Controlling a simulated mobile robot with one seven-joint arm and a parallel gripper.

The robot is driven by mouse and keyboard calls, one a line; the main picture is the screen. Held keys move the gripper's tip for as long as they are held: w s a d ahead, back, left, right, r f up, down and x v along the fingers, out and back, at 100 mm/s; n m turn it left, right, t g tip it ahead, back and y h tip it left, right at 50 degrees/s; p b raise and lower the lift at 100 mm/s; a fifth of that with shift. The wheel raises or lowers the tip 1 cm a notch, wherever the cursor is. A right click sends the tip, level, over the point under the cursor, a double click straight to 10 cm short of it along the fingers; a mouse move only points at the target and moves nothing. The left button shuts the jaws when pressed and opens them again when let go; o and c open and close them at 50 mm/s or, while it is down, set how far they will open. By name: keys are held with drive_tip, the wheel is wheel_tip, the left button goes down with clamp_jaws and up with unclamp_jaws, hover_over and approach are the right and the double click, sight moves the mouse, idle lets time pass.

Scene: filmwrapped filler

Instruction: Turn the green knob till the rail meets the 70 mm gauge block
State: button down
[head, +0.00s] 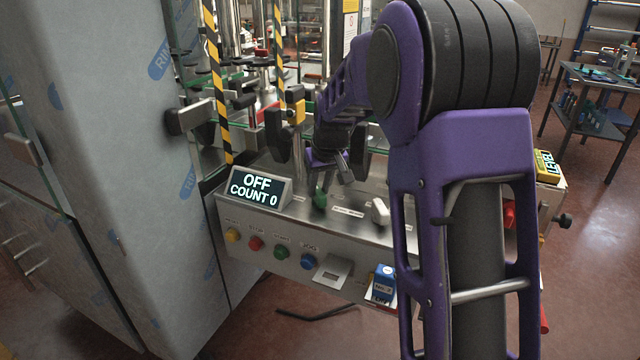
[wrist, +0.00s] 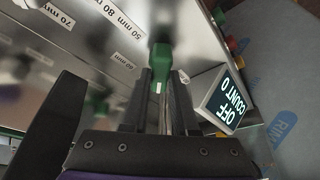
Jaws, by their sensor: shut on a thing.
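The green knob (head: 319,199) stands on the sloped steel top of the control box, right of the display. In the wrist view the green knob (wrist: 160,58) sits between the tips of my gripper (wrist: 158,82), which is shut on it. In the head view my gripper (head: 322,180) reaches down to the knob from behind, partly hidden by my arm. Printed mm labels lie on the panel, among them a 70 mm label (wrist: 56,17). I cannot make out the rail or the 70 mm gauge block for certain.
The display (head: 257,191) reads OFF, COUNT 0. A pale switch knob (head: 380,211) stands to the right. Coloured buttons, including a blue one (head: 308,261), line the front. A film-wrapped cabinet (head: 110,150) stands close on the left. Glass panels and striped posts stand behind.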

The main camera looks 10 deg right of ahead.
drive_tip(key=shift+m+h, duration=0.3)
drive_tip(key=shift+m, duration=0.5)
drive_tip(key=c, duration=0.7)
unclamp_jaws()
drive_tip(key=p+v, duration=0.2)
drive_tip(key=v, duration=1.5)
drive_tip(key=shift+s+a+r+p, duration=0.1)
drive_tip(key=shift+s+r+p, duration=0.1)
drive_tip(key=shift+p, duration=0.15)
